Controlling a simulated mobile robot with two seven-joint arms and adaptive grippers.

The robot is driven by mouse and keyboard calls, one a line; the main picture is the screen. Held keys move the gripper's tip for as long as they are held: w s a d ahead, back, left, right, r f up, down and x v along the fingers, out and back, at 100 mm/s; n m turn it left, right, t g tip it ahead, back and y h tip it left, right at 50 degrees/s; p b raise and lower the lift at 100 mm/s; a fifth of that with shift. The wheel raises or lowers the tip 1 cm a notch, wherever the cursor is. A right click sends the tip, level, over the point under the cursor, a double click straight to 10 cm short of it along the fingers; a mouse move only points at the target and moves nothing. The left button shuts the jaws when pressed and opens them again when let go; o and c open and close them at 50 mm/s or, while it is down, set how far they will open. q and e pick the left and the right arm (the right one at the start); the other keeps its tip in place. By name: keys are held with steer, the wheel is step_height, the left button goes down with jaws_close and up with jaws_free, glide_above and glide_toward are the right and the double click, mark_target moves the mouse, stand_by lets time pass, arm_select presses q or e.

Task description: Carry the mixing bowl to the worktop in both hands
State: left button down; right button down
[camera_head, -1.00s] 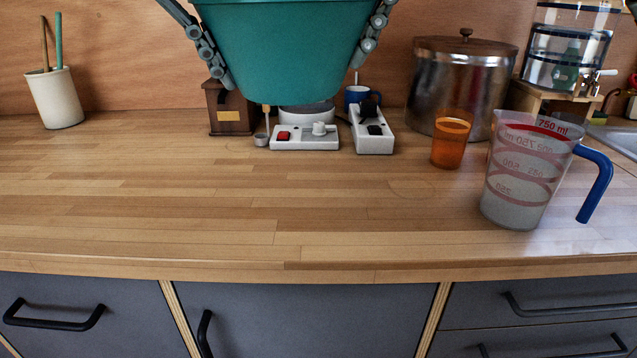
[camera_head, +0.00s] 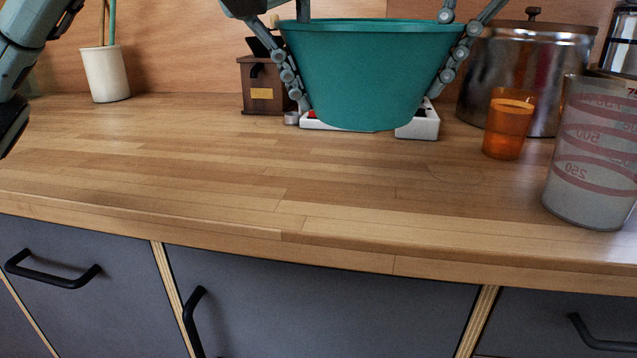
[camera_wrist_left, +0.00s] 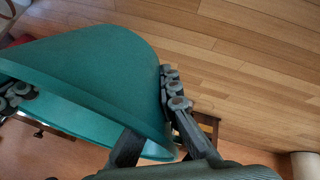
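The mixing bowl (camera_head: 365,80) is a deep teal bowl, upright in the head view. It is held between my two grippers in front of things at the back of the worktop (camera_head: 260,175). I cannot tell how high its base is above the wood. My left gripper (camera_head: 290,60) is closed on the bowl's left wall, one finger outside and one at the rim. The left wrist view shows the bowl (camera_wrist_left: 100,70) between that gripper's (camera_wrist_left: 160,120) fingers. My right gripper (camera_head: 460,45) grips the right wall. The bowl's inside is mostly hidden.
An orange cup (camera_head: 508,128) and a measuring jug (camera_head: 590,155) stand right of the bowl, a metal pot (camera_head: 525,75) behind. A wooden grinder (camera_head: 262,85) and white scale-like items (camera_head: 418,125) stand behind it. A white utensil pot (camera_head: 106,75) is at left. The front middle is clear.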

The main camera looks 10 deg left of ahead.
arm_select(q)
steer(key=shift+r, duration=0.3)
arm_select(e)
steer(key=shift+d, duration=0.1)
arm_select(q)
steer(key=shift+f, duration=0.2)
arm_select(e)
steer(key=shift+f, duration=0.1)
